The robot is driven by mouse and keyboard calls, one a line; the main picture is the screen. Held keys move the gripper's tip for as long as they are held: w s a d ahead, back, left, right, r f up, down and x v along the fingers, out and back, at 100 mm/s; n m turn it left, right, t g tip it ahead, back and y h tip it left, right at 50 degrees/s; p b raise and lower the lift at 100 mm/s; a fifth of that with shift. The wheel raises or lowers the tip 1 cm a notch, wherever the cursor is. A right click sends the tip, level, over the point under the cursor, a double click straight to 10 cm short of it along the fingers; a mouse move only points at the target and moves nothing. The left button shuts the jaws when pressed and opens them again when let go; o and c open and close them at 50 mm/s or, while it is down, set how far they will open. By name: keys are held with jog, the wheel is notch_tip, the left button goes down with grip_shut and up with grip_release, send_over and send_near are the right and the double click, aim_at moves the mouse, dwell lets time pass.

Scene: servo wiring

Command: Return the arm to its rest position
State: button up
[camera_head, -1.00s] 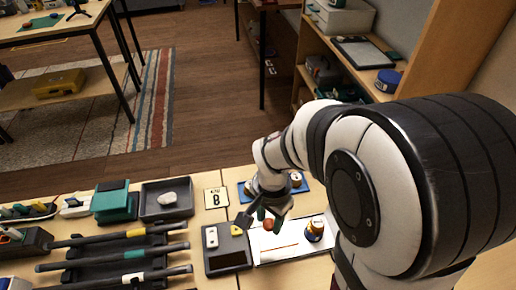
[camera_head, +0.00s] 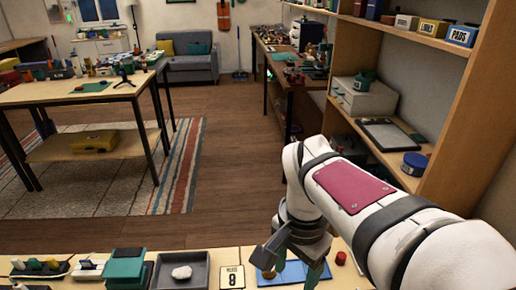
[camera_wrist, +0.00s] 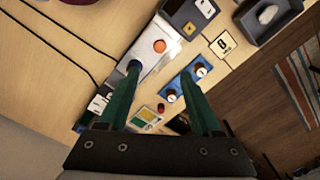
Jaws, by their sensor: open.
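My gripper (camera_head: 290,255) is raised above the bench at the lower middle of the head view, its dark green fingers pointing down. In the wrist view the two green fingers (camera_wrist: 160,72) stand wide apart with nothing between them, well above the bench. Beneath them lie a white panel (camera_wrist: 150,62) with an orange-red round button (camera_wrist: 159,46), and a blue board (camera_wrist: 186,85) with two round white-topped parts. The blue board (camera_head: 292,274) also shows behind the gripper in the head view, partly hidden by it.
A grey tray (camera_head: 203,262) with a white stone (camera_head: 181,272), a green box (camera_head: 125,268) and a number card (camera_head: 232,277) stand on the bench (camera_head: 68,256) left of my gripper. A wooden shelf (camera_head: 450,150) rises at the right. Open floor lies beyond the bench.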

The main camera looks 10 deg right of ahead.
jog(key=s+a+f+n+y, duration=0.1)
jog(key=s+f+n, duration=0.1)
jog(key=s, duration=0.5)
jog(key=s+a+f+n, duration=0.1)
jog(key=s+f+n, duration=0.1)
jog(key=s, duration=0.5)
jog(key=shift+s+a+f+n+y, duration=0.2)
jog(key=shift+a+n+y, duration=0.15)
jog(key=shift+n, duration=0.25)
jog(key=shift+o, duration=0.8)
jog(key=shift+s+f, duration=0.1)
jog(key=shift+o, duration=1.9)
jog(key=w+d+r+m+h, duration=0.1)
jog(key=w+d+r+m, duration=0.3)
jog(key=w+r+m, duration=0.8)
jog(key=w, duration=0.2)
jog(key=shift+w+h, duration=0.35)
jog(key=shift+w, duration=0.05)
notch_tip(320, 180, down, 10)
jog(key=shift+r, duration=0.25)
jog(key=shift+d, duration=0.1)
